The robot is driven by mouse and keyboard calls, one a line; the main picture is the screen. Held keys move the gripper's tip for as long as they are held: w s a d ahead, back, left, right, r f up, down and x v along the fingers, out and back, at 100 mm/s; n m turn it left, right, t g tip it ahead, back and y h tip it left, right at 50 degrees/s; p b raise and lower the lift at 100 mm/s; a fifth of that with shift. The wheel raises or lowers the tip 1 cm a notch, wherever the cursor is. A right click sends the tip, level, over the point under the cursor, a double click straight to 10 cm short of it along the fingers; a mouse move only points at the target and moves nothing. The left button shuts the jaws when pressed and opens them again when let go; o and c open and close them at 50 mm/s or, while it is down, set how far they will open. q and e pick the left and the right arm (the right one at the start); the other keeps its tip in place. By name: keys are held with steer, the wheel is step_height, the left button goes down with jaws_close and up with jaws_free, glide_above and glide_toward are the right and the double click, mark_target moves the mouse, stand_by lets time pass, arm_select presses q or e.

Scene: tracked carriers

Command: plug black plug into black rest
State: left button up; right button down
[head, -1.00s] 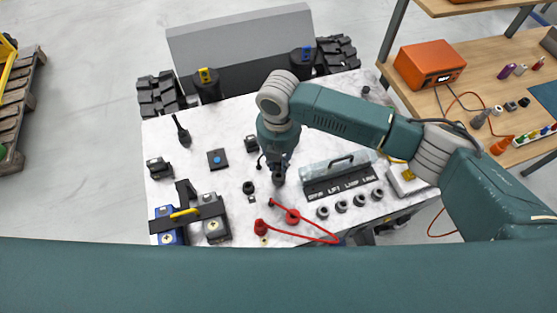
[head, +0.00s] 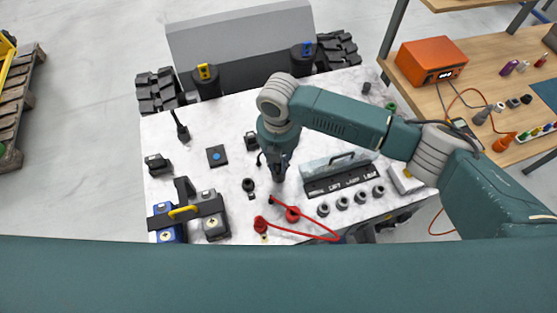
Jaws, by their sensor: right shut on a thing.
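My right gripper (head: 278,170) points down over the middle of the white marbled table top. It is shut on a small dark thing, which I take to be the black plug; the fingers mostly hide it. A thin black cable shows just left of the gripper. A small round black fitting (head: 248,185) stands on the table to the left of the gripper, and a black block (head: 251,141) lies behind it. I cannot tell for sure which of these is the black rest. My left gripper is not in view.
A red cable (head: 310,233) with red plugs lies in front of the gripper. A labelled panel with a grey-blue cover (head: 330,168) and several round sockets (head: 342,203) is close on the right. Batteries (head: 213,228) with a black bar stand front left.

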steer(key=shift+f+b, duration=0.6)
steer(key=shift+f, duration=0.6)
steer(key=c, duration=1.5)
jaws_free()
step_height(320, 180, up, 12)
steer(key=shift+r, duration=0.1)
